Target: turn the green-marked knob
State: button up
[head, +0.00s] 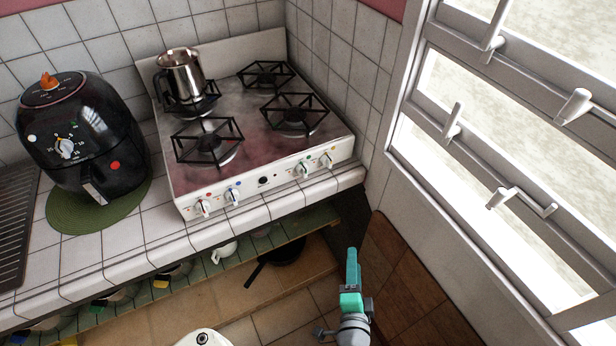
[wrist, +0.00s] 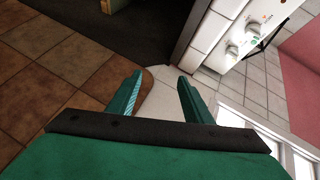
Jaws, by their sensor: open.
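The white stove (head: 264,182) stands on the tiled counter, with white knobs along its front panel. Small coloured marks sit above the knobs. A green mark appears to be by the inner knob of the right-hand pair (head: 302,169), though it is tiny. The outer right knob (head: 327,159) is beside it. My gripper (head: 352,252) is below and in front of the counter's right end, apart from the knobs. Its teal fingers (wrist: 158,80) are open and empty.
A metal jug (head: 182,72) stands on the back left burner. A black air fryer (head: 80,135) is on a green mat at left. A shelf below holds a dark pan (head: 275,262) and cups. The window (head: 500,130) and its handles are at right.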

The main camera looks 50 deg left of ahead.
jog(key=w+a+r+n+g+y, duration=0.1)
jog(key=w+a+r+g+y, duration=0.15)
jog(key=a+r, duration=0.3)
jog(key=n+g+y, duration=0.3)
jog(key=g+y, duration=0.1)
jog(key=y, duration=0.1)
send_near(304, 171)
jog(key=x, duration=0.3)
jog(key=f+x, duration=0.1)
jog(key=x, duration=0.4)
jog(key=shift+w+a+f, duration=0.2)
jog(key=shift+w+f, duration=0.15)
jog(key=shift+w, duration=0.15)
jog(key=c, duration=1.1)
jog(key=shift+o, duration=0.2)
jog(key=shift+n, duration=1.6)
jog(key=o, duration=1.1)
jog(key=shift+c, duration=0.2)
